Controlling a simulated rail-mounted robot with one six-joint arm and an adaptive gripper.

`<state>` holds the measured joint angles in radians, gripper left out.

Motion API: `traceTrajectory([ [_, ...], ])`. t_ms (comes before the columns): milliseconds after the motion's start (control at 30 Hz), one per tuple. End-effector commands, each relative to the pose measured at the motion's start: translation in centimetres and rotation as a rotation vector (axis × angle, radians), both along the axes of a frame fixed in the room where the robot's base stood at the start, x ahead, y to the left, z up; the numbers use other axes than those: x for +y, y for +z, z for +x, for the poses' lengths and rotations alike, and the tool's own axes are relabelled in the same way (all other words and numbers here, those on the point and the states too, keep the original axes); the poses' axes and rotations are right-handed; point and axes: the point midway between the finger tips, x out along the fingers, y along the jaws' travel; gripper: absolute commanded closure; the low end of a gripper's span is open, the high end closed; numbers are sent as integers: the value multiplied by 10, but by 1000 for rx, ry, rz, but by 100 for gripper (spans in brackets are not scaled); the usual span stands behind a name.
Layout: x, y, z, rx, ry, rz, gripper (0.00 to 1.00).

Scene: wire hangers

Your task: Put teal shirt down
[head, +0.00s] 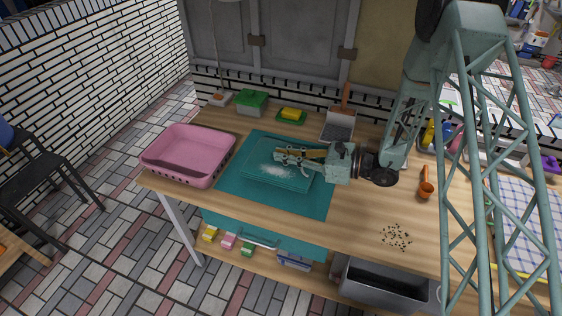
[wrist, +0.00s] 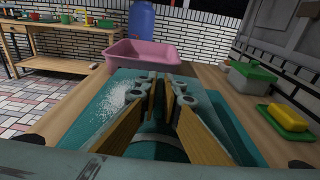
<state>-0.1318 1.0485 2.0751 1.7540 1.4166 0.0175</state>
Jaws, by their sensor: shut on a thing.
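The teal shirt (head: 268,178) appears as a flat, folded-looking teal piece with a patch of white powder on top. It lies on or just above a larger flat teal sheet (head: 237,198) on the wooden table; any gap between them cannot be told. My gripper (head: 280,156) reaches in from the right, low over the shirt's far side, with its fingers pointing left. In the wrist view, my gripper (wrist: 166,92) has its fingers close together, shut on the shirt (wrist: 112,105). The fingers hide the exact grasp point.
A pink tub (head: 188,157) stands left of the teal sheet. Behind are a green-lidded box (head: 252,102), a yellow sponge (head: 291,114) on a green dish and a dustpan (head: 338,128). Dark crumbs (head: 396,237) lie front right. The table's front middle is clear.

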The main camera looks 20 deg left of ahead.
Motion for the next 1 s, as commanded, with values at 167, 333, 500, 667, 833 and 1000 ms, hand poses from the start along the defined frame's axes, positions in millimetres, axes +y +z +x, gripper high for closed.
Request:
traceTrajectory([
  [167, 7, -12, 2, 2, 0, 0, 100],
  [333, 7, -29, 3, 2, 0, 0, 100],
  [500, 7, -36, 3, 1, 0, 1, 100],
  [667, 7, -36, 3, 0, 0, 1, 100],
  [833, 7, -36, 3, 0, 0, 1, 100],
  [1000, 7, -38, 3, 1, 0, 0, 88],
])
